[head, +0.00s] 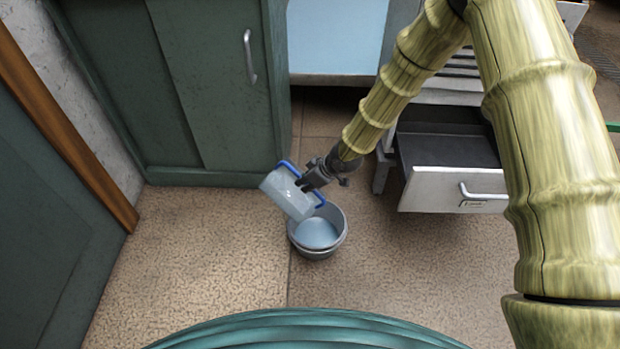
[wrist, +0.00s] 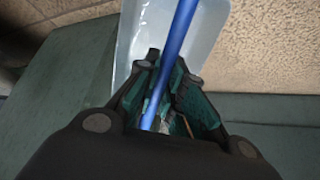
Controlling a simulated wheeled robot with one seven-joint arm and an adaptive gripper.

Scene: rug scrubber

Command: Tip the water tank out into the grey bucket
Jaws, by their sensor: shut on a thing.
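The water tank (head: 287,193) is a pale, see-through box with a blue handle (head: 320,199). It is tilted, with its lower end over the left part of the grey bucket (head: 340,240). The bucket stands on the floor and shows a light blue surface inside. My gripper (head: 306,184) is shut on the blue handle, up and to the right of the tank. In the wrist view the handle (wrist: 178,50) runs between the fingers, with the pale tank (wrist: 205,40) behind. I cannot tell whether water is still in the tank or flowing out.
A green cabinet (head: 200,90) stands just behind and left of the bucket. An open drawer (head: 455,188) juts out to the right, close to my arm. A green door (head: 45,230) is at the left. The carpeted floor (head: 190,260) in front is clear.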

